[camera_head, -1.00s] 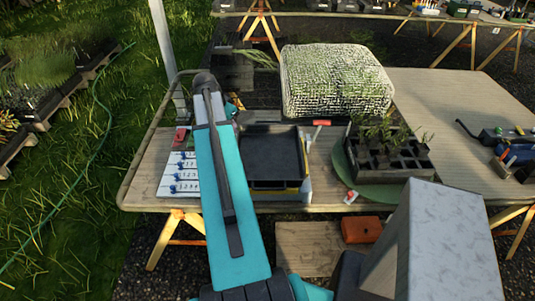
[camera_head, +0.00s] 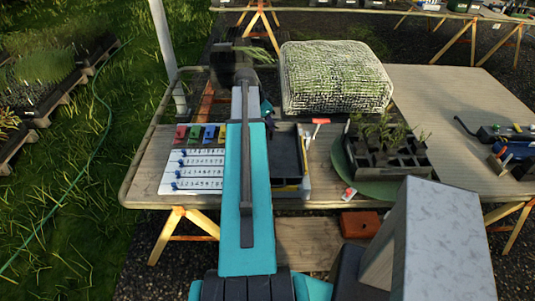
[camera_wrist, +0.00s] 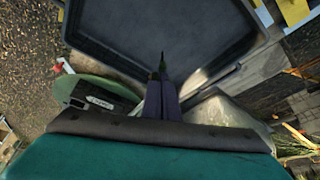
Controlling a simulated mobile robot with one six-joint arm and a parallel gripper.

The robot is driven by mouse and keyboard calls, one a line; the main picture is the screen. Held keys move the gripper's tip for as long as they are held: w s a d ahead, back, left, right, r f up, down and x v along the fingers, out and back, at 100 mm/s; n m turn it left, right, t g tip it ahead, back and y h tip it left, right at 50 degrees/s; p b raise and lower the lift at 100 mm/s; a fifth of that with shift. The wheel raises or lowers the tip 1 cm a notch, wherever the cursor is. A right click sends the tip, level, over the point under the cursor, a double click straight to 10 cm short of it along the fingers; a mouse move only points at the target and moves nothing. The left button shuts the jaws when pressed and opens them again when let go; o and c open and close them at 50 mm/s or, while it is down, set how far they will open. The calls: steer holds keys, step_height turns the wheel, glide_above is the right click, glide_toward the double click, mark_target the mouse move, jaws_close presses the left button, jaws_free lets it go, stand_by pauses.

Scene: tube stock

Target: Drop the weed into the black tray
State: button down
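The black tray (camera_head: 287,158) lies on the front table, partly hidden behind my arm in the head view. In the wrist view the tray (camera_wrist: 215,68) fills the top middle, with its raised rim around a bare floor. My gripper (camera_wrist: 161,80) has its dark fingers close together, pointing over the tray. A thin green tip, the weed (camera_wrist: 162,62), sticks out from between the fingertips and shows against the tray floor. The rest of the weed is hidden by the fingers. In the head view the gripper end is dark and blurred beyond my arm.
A dark cell tray of seedlings (camera_head: 388,158) stands on a round green mat (camera_head: 347,171) right of the black tray. A numbered white board (camera_head: 192,170) with coloured clips lies left. A mesh-covered block (camera_head: 335,78) stands behind. The right table (camera_head: 450,100) has bare room.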

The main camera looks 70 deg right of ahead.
steer(key=shift+f, duration=0.15)
steer(key=shift+f+b, duration=1.2)
steer(key=shift+f, duration=1.65)
steer(key=c, duration=2.5)
jaws_free()
steer(key=o, duration=0.5)
steer(key=shift+w+r, duration=0.1)
steer(key=shift+r, duration=0.05)
steer(key=b+v, duration=0.4)
steer(key=v, duration=0.9)
steer(key=shift+r, duration=0.3)
